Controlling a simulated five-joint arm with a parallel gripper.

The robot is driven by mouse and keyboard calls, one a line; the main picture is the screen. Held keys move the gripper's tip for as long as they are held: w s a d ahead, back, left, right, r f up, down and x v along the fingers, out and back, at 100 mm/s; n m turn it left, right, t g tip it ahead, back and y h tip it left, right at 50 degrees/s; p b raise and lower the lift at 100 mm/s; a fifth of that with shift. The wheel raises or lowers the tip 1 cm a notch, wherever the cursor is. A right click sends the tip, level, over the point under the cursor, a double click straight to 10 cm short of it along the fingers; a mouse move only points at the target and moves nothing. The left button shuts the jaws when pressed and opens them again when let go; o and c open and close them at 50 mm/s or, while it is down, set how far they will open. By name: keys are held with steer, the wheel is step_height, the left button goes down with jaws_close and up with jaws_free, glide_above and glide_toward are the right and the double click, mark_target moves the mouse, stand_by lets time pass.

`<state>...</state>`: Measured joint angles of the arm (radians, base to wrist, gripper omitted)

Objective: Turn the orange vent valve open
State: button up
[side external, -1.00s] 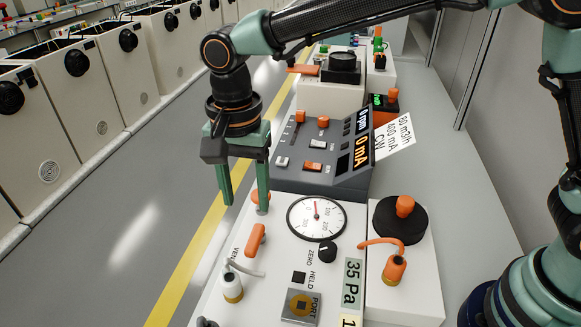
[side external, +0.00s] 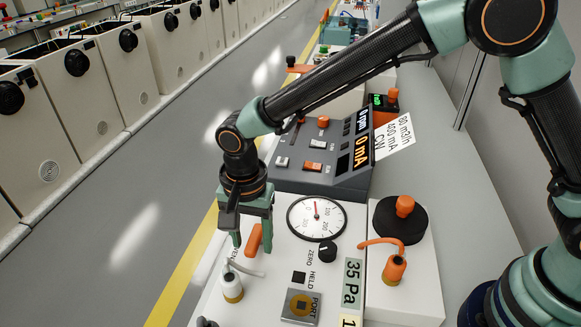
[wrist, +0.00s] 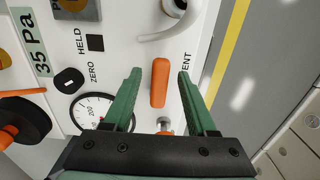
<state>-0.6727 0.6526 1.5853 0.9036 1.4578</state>
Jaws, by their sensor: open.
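The orange vent valve handle (side external: 253,240) is a short bar on the white panel beside the partly hidden VENT label. In the wrist view my gripper (wrist: 157,73) is open, with a gap between each finger and the handle. Whether the fingertips reach down to the handle's height is unclear.
A round gauge (side external: 317,218) and a black ZERO knob (side external: 327,252) sit right of the handle. A white-capped fitting with a pale tube (side external: 232,287) is just in front. A grey control box (side external: 322,160) stands behind. The floor (side external: 130,215) is clear at left.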

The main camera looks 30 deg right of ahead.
mark_target(277, 243)
jaws_close()
steer(key=shift+n, duration=0.3)
steer(key=n, duration=0.2)
steer(key=d+n, duration=0.1)
steer(key=n, duration=0.1)
steer(key=shift+s+d+r, duration=0.1)
steer(key=shift+s+d, duration=0.05)
steer(key=shift+s, duration=0.25)
steer(key=n, duration=0.1)
steer(key=d+n, duration=0.1)
steer(key=n, duration=0.2)
steer(key=shift+s+d+n, duration=0.1)
steer(key=shift+d+n, duration=0.15)
steer(key=shift+n, duration=0.15)
steer(key=n, duration=0.2)
steer(key=d+n, duration=0.1)
steer(key=n, duration=0.1)
steer(key=shift+d, duration=0.2)
steer(key=shift+w+d+n, duration=0.25)
steer(key=shift+w+n, duration=0.05)
steer(key=shift+n, duration=0.8)
steer(key=shift+w+d+n, duration=0.2)
steer(key=shift+w+n, duration=0.05)
steer(key=shift+n, duration=0.85)
steer(key=shift+r, duration=0.1)
